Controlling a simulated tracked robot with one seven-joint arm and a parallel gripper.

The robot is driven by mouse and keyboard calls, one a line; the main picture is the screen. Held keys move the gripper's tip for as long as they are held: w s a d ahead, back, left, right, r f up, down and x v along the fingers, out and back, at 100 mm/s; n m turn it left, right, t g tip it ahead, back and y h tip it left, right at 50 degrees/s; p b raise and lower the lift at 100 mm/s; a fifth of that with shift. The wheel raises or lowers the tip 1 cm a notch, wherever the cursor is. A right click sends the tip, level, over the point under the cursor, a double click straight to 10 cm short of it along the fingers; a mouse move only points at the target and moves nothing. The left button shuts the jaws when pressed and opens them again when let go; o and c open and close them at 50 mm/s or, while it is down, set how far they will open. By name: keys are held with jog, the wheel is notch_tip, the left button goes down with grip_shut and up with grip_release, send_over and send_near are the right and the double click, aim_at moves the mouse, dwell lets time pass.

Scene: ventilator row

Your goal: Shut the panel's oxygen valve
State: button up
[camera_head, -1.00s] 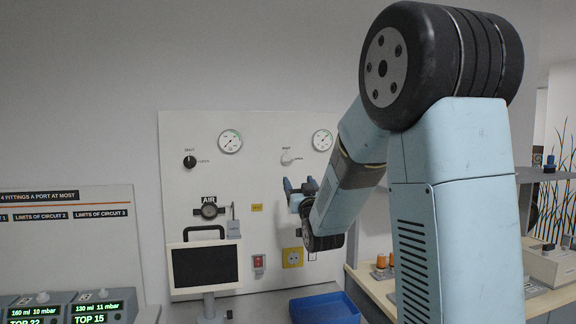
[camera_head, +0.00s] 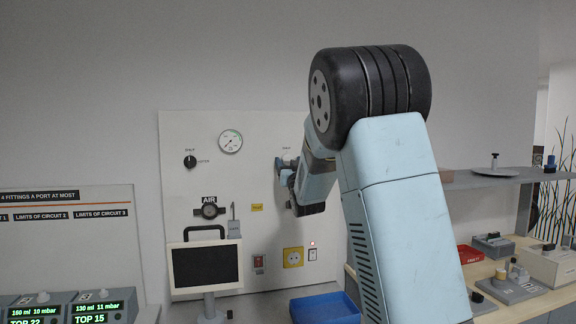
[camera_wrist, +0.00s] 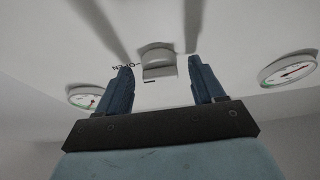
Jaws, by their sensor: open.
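The wall panel (camera_head: 262,235) carries two round valve knobs, one black and one white. The black knob (camera_head: 190,161) is at the upper left, with shut and open labels and above an AIR sign (camera_head: 209,199). The white knob (camera_wrist: 158,62) shows in the wrist view just ahead of my gripper (camera_wrist: 160,66), between the lines of its two blue fingers. The fingers are open and empty; I cannot tell whether they reach around the knob. In the head view my gripper (camera_head: 284,167) is at the panel's upper right and mostly hides the white knob.
A gauge (camera_head: 230,141) sits beside the black knob. A monitor (camera_head: 206,265) stands before the panel, left of my arm. Below are a yellow socket (camera_head: 293,257), a red switch (camera_head: 259,262) and a blue bin (camera_head: 324,308). A shelf (camera_head: 500,178) stands at the right.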

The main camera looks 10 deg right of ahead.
jog(key=c, duration=1)
jog(key=shift+a, duration=0.2)
jog(key=shift+c, duration=0.3)
jog(key=shift+d, duration=0.15)
